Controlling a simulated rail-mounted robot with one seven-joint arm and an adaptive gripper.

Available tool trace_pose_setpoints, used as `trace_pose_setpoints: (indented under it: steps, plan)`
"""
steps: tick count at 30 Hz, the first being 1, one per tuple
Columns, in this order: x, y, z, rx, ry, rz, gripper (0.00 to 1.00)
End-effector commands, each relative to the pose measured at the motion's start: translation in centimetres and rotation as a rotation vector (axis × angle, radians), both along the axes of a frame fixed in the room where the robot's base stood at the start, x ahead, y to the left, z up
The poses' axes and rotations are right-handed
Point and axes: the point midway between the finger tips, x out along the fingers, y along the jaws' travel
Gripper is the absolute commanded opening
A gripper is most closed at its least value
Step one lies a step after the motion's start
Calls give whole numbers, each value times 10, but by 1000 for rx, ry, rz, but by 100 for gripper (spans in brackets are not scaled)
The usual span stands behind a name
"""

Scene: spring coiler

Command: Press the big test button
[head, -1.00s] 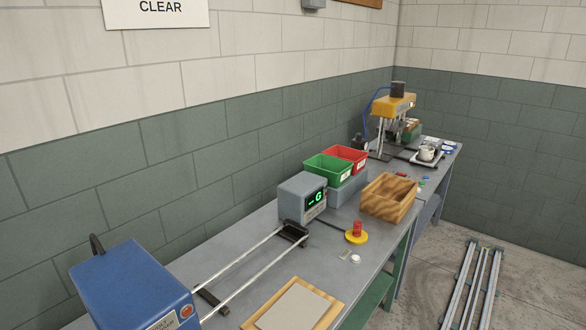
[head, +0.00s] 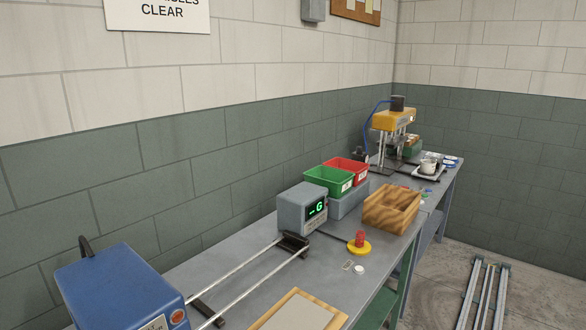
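A red knob (head: 360,238) stands upright on a round yellow base (head: 359,248) on the grey workbench. A smaller round orange-red button (head: 178,316) is on the front of the blue machine (head: 120,290) at the lower left. No label on either can be read as a test button, so I cannot tell which is the big test button. My gripper is not in view.
A grey box with a green display (head: 303,208) sits at the end of two rails (head: 240,268). Green (head: 328,178) and red (head: 348,168) bins, a wooden crate (head: 391,208) and a yellow press (head: 393,120) stand farther back. A wood-edged board (head: 300,312) lies in front.

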Motion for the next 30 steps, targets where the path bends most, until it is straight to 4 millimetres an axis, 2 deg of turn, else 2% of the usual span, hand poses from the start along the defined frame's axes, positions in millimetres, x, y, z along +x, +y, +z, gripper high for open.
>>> trace_pose_setpoints:
  steps: [1,6,7,30]
  plan:
    - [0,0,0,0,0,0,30]
    - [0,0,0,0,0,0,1]
    - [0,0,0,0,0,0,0]
    - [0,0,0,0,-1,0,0]
